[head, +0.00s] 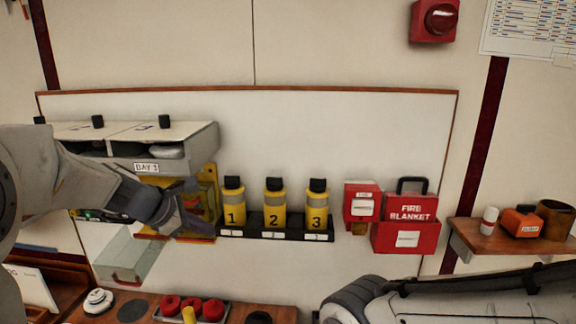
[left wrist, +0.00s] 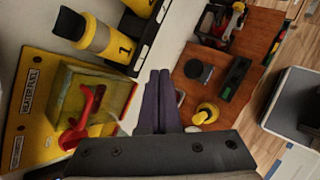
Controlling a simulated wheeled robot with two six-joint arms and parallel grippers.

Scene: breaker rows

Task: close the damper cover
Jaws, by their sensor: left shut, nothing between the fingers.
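A yellow panel (head: 208,190) is on the wall behind my left gripper in the head view. In the left wrist view the yellow panel (left wrist: 28,110) carries a clear, greenish box-like cover (left wrist: 112,82) and a red lever (left wrist: 82,122). I cannot tell how far the cover stands open. My left gripper (head: 190,222) hides part of the panel in the head view. Its dark fingers (left wrist: 158,95) are shut, empty, and beside the cover's edge in the left wrist view; contact is unclear. My right gripper is not in view.
Yellow bottles (head: 274,205) stand in a black rack right of the panel. A grey cabinet (head: 205,140) is above my gripper. A clear box (head: 128,258) with a red handle is at lower left. Red wheels (head: 190,308) sit below.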

